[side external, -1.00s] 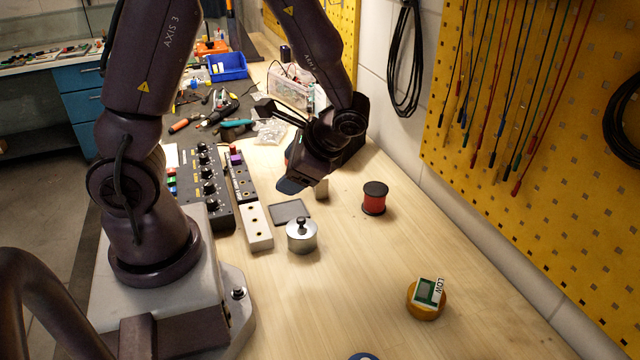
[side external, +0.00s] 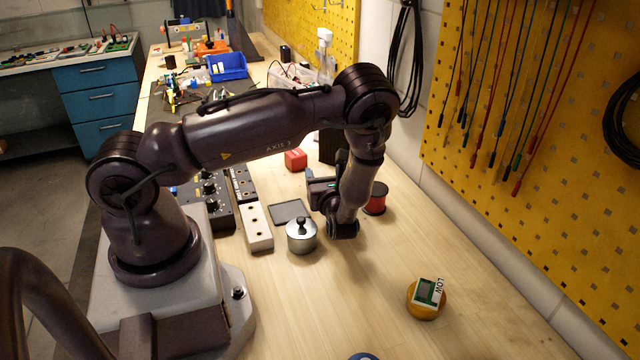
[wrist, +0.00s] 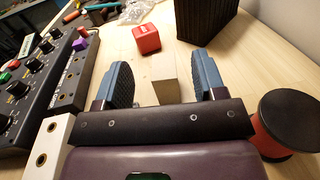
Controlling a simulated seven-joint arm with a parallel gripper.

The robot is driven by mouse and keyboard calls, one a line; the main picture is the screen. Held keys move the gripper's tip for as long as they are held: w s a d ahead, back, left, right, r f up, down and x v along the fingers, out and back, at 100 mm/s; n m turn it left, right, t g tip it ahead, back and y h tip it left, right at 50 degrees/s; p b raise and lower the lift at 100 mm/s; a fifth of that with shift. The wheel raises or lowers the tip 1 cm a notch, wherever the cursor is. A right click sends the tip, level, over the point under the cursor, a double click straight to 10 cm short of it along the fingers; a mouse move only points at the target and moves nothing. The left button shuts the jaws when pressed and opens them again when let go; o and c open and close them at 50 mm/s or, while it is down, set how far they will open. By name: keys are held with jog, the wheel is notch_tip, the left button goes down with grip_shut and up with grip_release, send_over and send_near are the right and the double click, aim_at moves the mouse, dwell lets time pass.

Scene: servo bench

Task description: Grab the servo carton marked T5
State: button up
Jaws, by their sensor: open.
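No T5 mark is legible in either view. A plain beige block (wrist: 163,78) stands on the bench between and just beyond my fingers in the wrist view; no label shows on it. A small red box (wrist: 147,38) with an unreadable white mark on its top lies farther off; it also shows in the side view (side external: 296,159). My gripper (wrist: 162,72) is open, with blue-grey fingers either side of the beige block and no visible grip on it. In the side view my gripper (side external: 321,188) is low over the bench and the beige block is hidden.
A tall dark box (wrist: 206,18) stands beyond the fingers. A red spool (side external: 375,198) with black ends is close at the right. The front right bench is mostly clear.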

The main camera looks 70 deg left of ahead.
aim_at(320, 173)
notch_tip(320, 173, down, 3)
jog(key=shift+f, duration=0.15)
jog(key=shift+w+a, duration=0.2)
jog(key=shift+a, duration=1.05)
jog(key=shift+w+a, duration=0.15)
jog(key=shift+a, duration=1.05)
jog(key=c, duration=1)
